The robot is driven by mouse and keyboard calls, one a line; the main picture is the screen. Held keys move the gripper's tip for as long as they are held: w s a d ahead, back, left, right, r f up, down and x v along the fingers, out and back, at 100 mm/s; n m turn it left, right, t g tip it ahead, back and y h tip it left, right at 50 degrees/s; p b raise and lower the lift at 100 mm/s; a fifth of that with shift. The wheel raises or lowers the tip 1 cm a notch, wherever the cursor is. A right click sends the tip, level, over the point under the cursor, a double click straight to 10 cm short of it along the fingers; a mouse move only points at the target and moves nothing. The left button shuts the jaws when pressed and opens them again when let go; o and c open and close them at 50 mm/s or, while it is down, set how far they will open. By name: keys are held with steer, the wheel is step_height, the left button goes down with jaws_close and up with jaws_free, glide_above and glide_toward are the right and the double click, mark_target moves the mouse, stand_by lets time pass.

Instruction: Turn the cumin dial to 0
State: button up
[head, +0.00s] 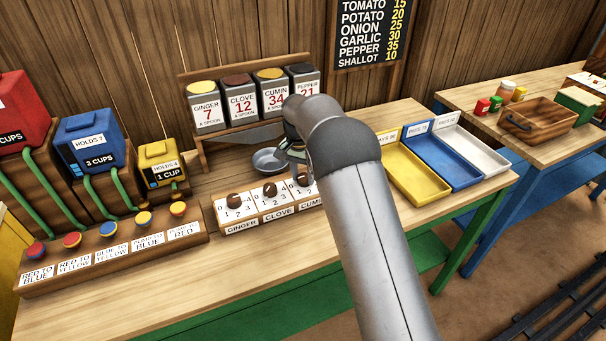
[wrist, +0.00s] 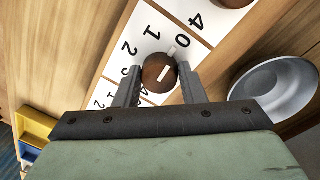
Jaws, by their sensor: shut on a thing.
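The cumin dial (head: 304,180) is a round brown knob on a white number card, third from the left in the row; my gripper partly hides it in the head view. My gripper (head: 298,174) reaches down over it. In the wrist view my gripper (wrist: 159,85) is shut on the cumin dial (wrist: 154,68), with a finger on each side. White marks on the knob and at its edge point roughly toward the printed 0 (wrist: 182,41), between 0 and 1 but nearer 0.
The clove dial (head: 270,190) and ginger dial (head: 234,200) stand to the left. A metal bowl (head: 268,162) sits behind the row. Spice tins (head: 242,98) stand on a shelf behind. Yellow (head: 415,175), blue and white trays lie to the right. My arm hides the pepper dial.

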steer(key=shift+m, duration=0.6)
steer(key=o, duration=1)
steer(key=r, duration=1.1)
steer(key=a+r, duration=0.1)
steer(key=r, duration=0.5)
steer(key=shift+w+a+r, duration=0.1)
steer(key=shift+w+r, duration=0.1)
steer(key=shift+w, duration=0.2)
